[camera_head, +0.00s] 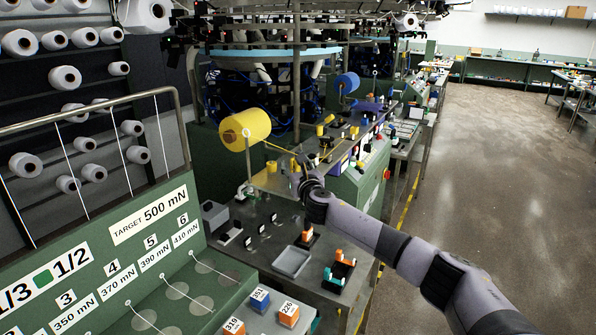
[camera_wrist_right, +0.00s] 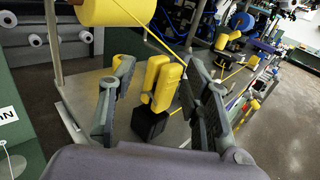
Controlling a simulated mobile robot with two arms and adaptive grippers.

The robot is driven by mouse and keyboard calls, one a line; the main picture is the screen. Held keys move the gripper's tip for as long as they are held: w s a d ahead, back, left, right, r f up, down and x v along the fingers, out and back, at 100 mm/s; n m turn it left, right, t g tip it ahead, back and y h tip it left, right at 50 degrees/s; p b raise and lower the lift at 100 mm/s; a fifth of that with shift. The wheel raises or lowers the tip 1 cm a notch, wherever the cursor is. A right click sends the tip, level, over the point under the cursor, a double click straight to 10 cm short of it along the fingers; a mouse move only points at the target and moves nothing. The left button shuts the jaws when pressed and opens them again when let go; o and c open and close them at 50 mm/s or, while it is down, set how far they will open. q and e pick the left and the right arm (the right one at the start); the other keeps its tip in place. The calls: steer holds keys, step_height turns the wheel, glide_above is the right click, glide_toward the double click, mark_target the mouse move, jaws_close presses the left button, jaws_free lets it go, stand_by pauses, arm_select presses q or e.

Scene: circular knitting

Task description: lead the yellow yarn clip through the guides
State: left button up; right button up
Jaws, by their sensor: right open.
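A yellow yarn cone (camera_head: 246,128) is mounted on the machine in the head view, and its underside also shows at the top of the wrist view (camera_wrist_right: 115,10). A yellow strand leads from it to the right. The yellow yarn clip (camera_wrist_right: 162,82) stands upright on a black block (camera_wrist_right: 150,124) in the wrist view. My right gripper (camera_wrist_right: 158,68) is open, with one finger on each side of the clip; contact is not clear. In the head view my right gripper (camera_head: 299,176) is beside the cone and largely hides the clip. I cannot make out the guides clearly. My left gripper is out of view.
A grey tray (camera_head: 292,261) and orange-and-teal parts (camera_head: 340,272) lie on the bench. Labelled cubes (camera_head: 289,314) stand at the front. A green board (camera_head: 120,260) with tension labels is at left. A blue cone (camera_head: 346,83) is farther back. Open floor lies right.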

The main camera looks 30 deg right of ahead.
steer(key=v, duration=1.2)
steer(key=shift+w, duration=0.1)
